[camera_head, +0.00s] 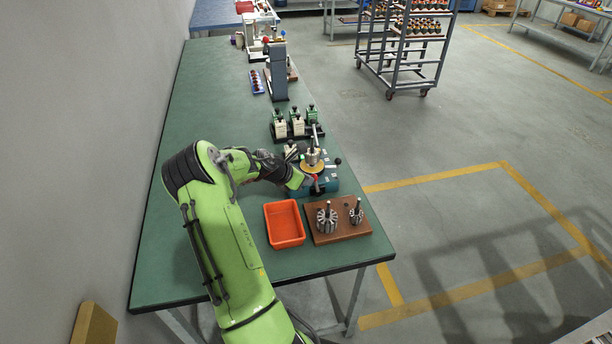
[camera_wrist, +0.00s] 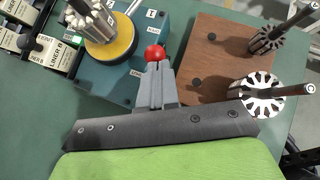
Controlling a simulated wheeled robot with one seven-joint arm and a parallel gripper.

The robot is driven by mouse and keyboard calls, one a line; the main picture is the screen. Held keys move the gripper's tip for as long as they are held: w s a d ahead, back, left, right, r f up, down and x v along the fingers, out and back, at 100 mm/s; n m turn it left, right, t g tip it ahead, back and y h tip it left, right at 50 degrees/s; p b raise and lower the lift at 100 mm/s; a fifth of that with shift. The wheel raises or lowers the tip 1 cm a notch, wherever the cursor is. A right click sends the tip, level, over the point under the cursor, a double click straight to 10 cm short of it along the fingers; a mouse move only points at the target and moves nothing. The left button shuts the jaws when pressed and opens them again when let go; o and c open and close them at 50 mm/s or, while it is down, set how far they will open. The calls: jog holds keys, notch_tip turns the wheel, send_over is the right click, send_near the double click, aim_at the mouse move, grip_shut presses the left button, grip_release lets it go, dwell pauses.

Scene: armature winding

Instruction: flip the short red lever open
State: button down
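The short lever's red ball knob (camera_wrist: 155,53) stands at the near edge of the teal winding fixture (camera_wrist: 120,85), right at my fingertips. In the head view the red lever (camera_head: 314,180) shows as a small red spot on the fixture (camera_head: 328,188). My gripper (camera_wrist: 156,70) has its two grey fingers together with only a thin line between them. The fingertips overlap the lower side of the knob in the wrist view; I cannot tell whether they touch it. The lever's stem is hidden. A round armature part (camera_wrist: 92,22) stands on the fixture's yellow disc (camera_wrist: 112,48).
A brown board (camera_wrist: 215,60) with slotted cores (camera_wrist: 262,95) lies right of the fixture. An orange bin (camera_head: 284,224) stands near my arm. Green and white boxes (camera_head: 297,125) stand behind the fixture. A black-knobbed lever (camera_head: 337,161) sticks out at its right.

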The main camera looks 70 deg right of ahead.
jog(key=s+d+m+t+y+p, duration=0.1)
jog(key=s+d+t+y+p, duration=0.1)
jog(key=s+d+t+y, duration=0.1)
jog(key=s+d+r+t, duration=0.1)
jog(key=s+t, duration=0.1)
jog(key=s, duration=0.1)
jog(key=shift+t+y+p, duration=0.3)
jog(key=shift+y, duration=0.1)
jog(key=shift+s+f, duration=0.1)
jog(key=shift+s, duration=0.15)
jog(key=shift+w, duration=0.1)
dwell(0.3)
